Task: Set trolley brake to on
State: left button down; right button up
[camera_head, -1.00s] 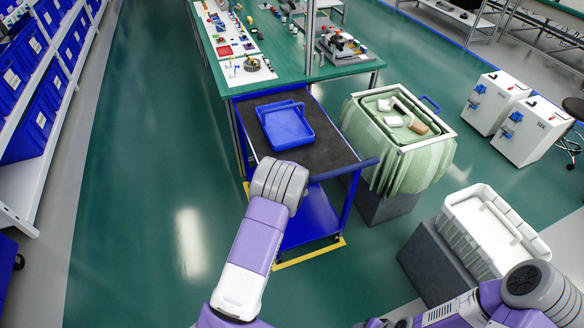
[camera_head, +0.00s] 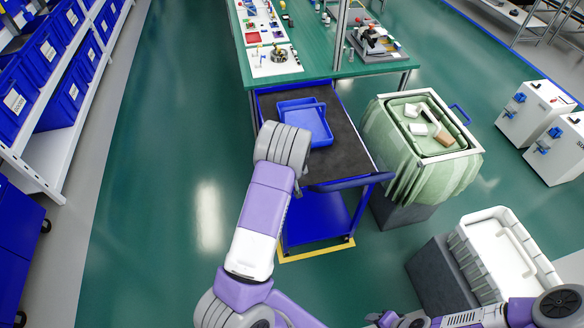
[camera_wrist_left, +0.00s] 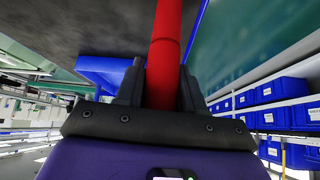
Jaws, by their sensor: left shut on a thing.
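The trolley has a dark top (camera_head: 345,150), blue legs and a blue lower shelf (camera_head: 318,218). A blue tray (camera_head: 305,122) lies on its top. My left arm reaches over the trolley's near left side, and its wrist hides the left gripper in the head view. In the left wrist view my left gripper (camera_wrist_left: 160,88) is shut on a red bar (camera_wrist_left: 165,45), which may be the brake lever. The bar runs up between the two fingers. The brake's setting cannot be read. My right gripper is out of view; only part of that arm shows at lower right.
A green workbench (camera_head: 335,65) stands behind the trolley. A green-lined bin (camera_head: 400,150) is close on its right, and a white crate (camera_head: 462,250) is nearer. White shelves with blue boxes (camera_head: 62,95) line the left. Floor between shelves and trolley is clear.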

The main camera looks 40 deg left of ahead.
pick_arm(q)
jog(key=c, duration=0.8)
grip_release()
jog(key=p+v, duration=0.1)
jog(key=v, duration=0.6)
jog(key=shift+s+d+r+p, duration=0.1)
jog(key=shift+s+r+p, duration=0.1)
jog(key=shift+p, duration=0.15)
jog(key=shift+f, duration=0.1)
